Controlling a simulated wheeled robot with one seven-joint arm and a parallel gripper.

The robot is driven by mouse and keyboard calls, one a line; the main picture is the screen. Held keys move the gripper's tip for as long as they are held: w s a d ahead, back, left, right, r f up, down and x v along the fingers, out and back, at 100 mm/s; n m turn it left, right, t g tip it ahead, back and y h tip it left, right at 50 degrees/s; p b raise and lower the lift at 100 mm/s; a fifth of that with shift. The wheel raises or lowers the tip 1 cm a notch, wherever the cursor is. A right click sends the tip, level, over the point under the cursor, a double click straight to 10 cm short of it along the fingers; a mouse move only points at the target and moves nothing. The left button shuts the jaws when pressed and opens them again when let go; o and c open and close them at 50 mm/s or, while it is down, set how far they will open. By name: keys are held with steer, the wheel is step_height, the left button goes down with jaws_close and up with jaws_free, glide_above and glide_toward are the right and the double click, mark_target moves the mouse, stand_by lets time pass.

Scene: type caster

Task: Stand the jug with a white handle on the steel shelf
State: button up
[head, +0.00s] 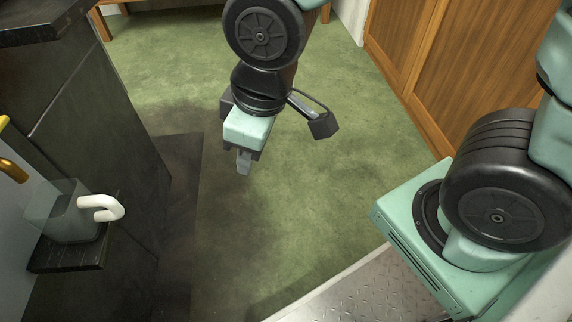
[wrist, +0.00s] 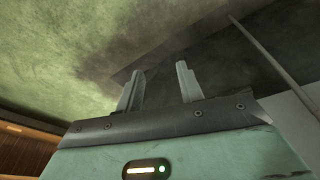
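The jug with a white handle (head: 72,215) stands upright on a small dark ledge (head: 70,257) at the left in the head view. Its body is see-through grey and its white handle (head: 103,207) points right. My gripper (head: 243,168) hangs over the green floor, well to the right of the jug and apart from it. In the wrist view, the two fingers of my gripper (wrist: 160,88) stand apart with nothing between them. The jug does not show in the wrist view. I cannot make out a steel shelf for certain in either view.
A dark cabinet with a black top (head: 40,22) rises at the left, beside the ledge. A yellow item and an orange-brown item (head: 13,170) show at the left edge. Wooden cupboard doors (head: 440,60) stand at the back right. The green floor (head: 330,190) between is clear.

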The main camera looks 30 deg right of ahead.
steer(key=s+d+r+m+g, duration=0.1)
steer(key=s+d+g, duration=0.1)
steer(key=s, duration=0.5)
steer(key=shift+s+r+h, duration=0.25)
steer(key=shift+r+h, duration=0.05)
steer(key=shift+h, duration=0.1)
steer(key=shift+a, duration=0.1)
step_height(320, 180, up, 38)
steer(key=p, duration=3.7)
steer(key=shift+p, duration=0.4)
steer(key=shift+f, duration=0.1)
